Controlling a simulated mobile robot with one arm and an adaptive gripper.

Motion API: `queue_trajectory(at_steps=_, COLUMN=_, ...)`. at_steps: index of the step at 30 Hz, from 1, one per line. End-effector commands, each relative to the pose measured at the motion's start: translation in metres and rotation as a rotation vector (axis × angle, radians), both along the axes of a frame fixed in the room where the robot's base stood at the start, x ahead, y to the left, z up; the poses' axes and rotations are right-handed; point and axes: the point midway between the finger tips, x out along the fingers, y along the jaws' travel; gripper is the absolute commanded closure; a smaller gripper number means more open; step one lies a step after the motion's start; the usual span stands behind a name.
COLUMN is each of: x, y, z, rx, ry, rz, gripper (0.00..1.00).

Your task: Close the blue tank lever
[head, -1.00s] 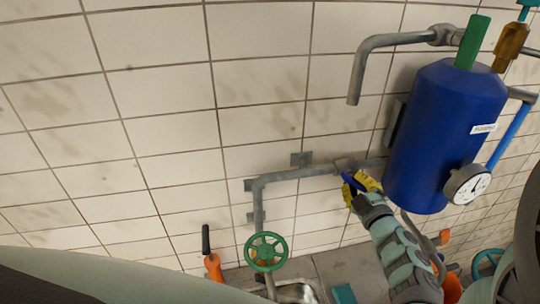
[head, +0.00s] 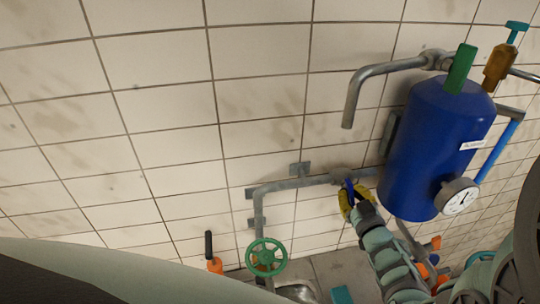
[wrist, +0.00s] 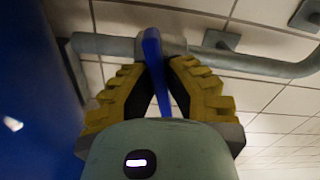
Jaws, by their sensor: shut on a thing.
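The blue tank (head: 437,150) hangs on the tiled wall at the right of the head view. It also fills the left side of the wrist view (wrist: 35,100). A blue lever (wrist: 154,62) sits on the grey pipe beside the tank; in the head view its blue tip (head: 349,186) shows between my fingers. My gripper (head: 352,196) has yellow ridged fingers. In the wrist view my gripper (wrist: 158,88) has one finger on each side of the lever and is shut on it. The lever's lower end is hidden behind the gripper body.
A grey pipe (head: 290,184) runs left along the wall and bends down to a green valve wheel (head: 266,257). A gauge (head: 458,197) is on the tank's lower right. An upper pipe (head: 367,76) ends in the open at the tank's left. The wall at the left is clear.

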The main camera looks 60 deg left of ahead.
Motion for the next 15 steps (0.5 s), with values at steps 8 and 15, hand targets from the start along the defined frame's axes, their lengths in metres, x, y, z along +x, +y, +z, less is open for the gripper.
queue_trajectory(at_steps=8, x=-0.0003, y=0.0009, z=0.0015, rx=0.064, ry=0.159, rz=-0.001, gripper=1.00)
queue_trajectory(at_steps=15, x=-0.0005, y=0.0014, z=0.0012, rx=0.094, ry=0.223, rz=0.001, gripper=1.00)
